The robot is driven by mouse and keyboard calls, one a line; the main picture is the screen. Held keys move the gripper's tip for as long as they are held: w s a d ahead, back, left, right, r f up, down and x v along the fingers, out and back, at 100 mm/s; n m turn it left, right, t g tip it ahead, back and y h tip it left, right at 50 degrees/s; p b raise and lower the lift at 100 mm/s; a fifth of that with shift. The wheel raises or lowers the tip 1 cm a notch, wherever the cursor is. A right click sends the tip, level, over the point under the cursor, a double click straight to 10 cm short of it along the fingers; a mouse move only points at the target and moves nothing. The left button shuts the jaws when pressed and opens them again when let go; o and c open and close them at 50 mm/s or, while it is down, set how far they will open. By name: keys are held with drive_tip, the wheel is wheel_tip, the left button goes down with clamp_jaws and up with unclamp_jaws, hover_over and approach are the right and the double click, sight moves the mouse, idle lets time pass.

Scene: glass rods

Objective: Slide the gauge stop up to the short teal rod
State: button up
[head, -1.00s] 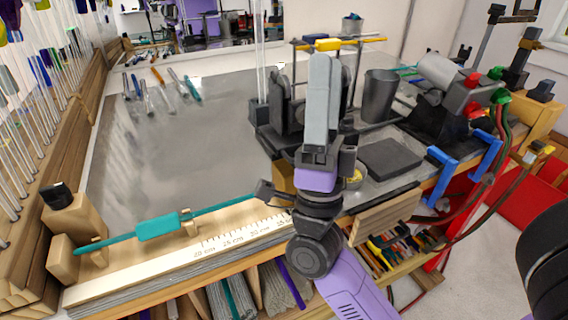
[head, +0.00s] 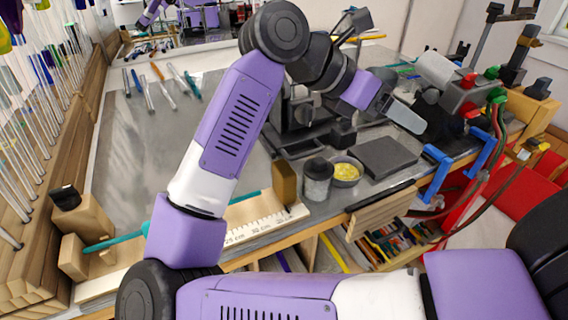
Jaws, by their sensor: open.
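The short teal rod (head: 243,196) lies along the wooden gauge with its printed scale (head: 262,228). My arm covers the rod's middle; its left part shows near the wooden end block (head: 72,257). A brown block, which looks like the gauge stop (head: 285,182), stands upright at the gauge's right end. It appears a little right of the rod's visible right end; the exact gap is hard to tell. My gripper (head: 412,119) is well up and right of the stop, above the bench's right side, pointing right and down. It is open, seen side-on, and touches neither stop nor rod.
A grey jar (head: 318,178) and a bowl of yellow bits (head: 346,171) stand right of the stop. A dark pad (head: 384,158) lies beyond them. A burner-like machine (head: 440,85) is near the gripper. Several glass rods (head: 150,93) lie at the back left.

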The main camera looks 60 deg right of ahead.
sight(283, 168)
drive_tip(key=w+a+f+t+y, duration=0.1)
drive_tip(key=w, duration=0.1)
drive_tip(key=w+a+f+t+y, duration=0.1)
drive_tip(key=w+a+t, duration=0.1)
drive_tip(key=w, duration=0.1)
drive_tip(key=w+a+f+t+y, duration=0.2)
drive_tip(key=w, duration=0.1)
drive_tip(key=shift+w+p, duration=0.1)
drive_tip(key=shift+p, duration=0.2)
drive_tip(key=w+a+t+y, duration=0.1)
drive_tip(key=w+a, duration=0.1)
drive_tip(key=w+a+t+y, duration=0.1)
drive_tip(key=w+a, duration=0.1)
drive_tip(key=w+a+t+y, duration=0.1)
drive_tip(key=w+a, duration=0.1)
drive_tip(key=w, duration=0.1)
drive_tip(key=shift+r+n+t+y, duration=0.2)
drive_tip(key=shift+n+t+y, duration=0.1)
drive_tip(key=shift+t, duration=0.1)
drive_tip(key=shift+f+p, duration=0.85)
drive_tip(key=shift+f, duration=3)
drive_tip(key=shift+w+a, duration=0.1)
clamp_jaws()
